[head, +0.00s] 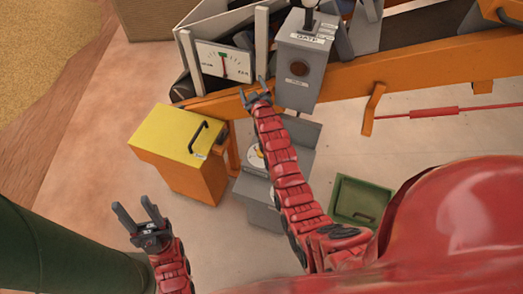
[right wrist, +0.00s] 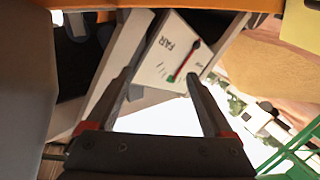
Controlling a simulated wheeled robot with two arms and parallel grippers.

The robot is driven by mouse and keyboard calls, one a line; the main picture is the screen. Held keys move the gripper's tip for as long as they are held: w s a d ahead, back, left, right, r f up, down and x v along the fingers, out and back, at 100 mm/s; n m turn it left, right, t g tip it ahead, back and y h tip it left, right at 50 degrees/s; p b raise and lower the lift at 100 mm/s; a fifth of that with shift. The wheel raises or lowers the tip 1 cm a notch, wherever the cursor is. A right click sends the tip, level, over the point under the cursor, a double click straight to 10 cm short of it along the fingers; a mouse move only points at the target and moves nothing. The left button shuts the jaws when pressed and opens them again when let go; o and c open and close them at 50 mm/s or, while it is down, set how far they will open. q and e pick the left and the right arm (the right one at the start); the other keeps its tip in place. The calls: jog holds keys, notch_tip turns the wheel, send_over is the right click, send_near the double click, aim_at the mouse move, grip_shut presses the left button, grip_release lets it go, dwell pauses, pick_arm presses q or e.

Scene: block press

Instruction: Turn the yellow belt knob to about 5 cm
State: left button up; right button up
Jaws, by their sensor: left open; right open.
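In the head view a pale round dial with a bit of yellow (head: 257,158) shows on a low grey box (head: 255,198). My right arm crosses in front and hides much of it, so its setting cannot be read. A white gauge (head: 223,63) with a red pointer and a green mark stands beyond; in the right wrist view the gauge (right wrist: 172,52) reads "FAR" at one side. My right gripper (head: 257,86) is open and empty, just in front of the gauge and beyond the dial. My left gripper (head: 139,210) is open and empty at lower left.
A grey gate box (head: 302,65) stands right of my right gripper, by an orange conveyor frame (head: 410,72). A yellow-topped orange bin (head: 175,135) stands left of the dial. A green tray (head: 362,200) lies on the floor at right. Floor is clear around my left gripper.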

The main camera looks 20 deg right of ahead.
notch_tip(320, 180, down, 6)
jog(key=w+n+g+b, duration=0.1)
jog(key=n+g, duration=0.1)
jog(key=g, duration=0.3)
jog(key=s+n+g+b, duration=0.2)
jog(key=s+n+g, duration=0.1)
jog(key=s+g, duration=0.85)
jog(key=shift+y, duration=0.3)
jog(key=f, duration=0.4)
jog(key=f+b, duration=0.1)
jog(key=f, duration=0.3)
jog(key=s+f, duration=0.1)
jog(key=f, duration=0.3)
jog(key=shift+d+f, duration=0.15)
jog(key=shift+f, duration=0.15)
jog(key=shift+f+b, duration=0.3)
jog(key=shift+f, duration=0.1)
notch_tip(320, 180, down, 3)
jog(key=shift+b, duration=0.95)
jog(key=shift+f, duration=0.35)
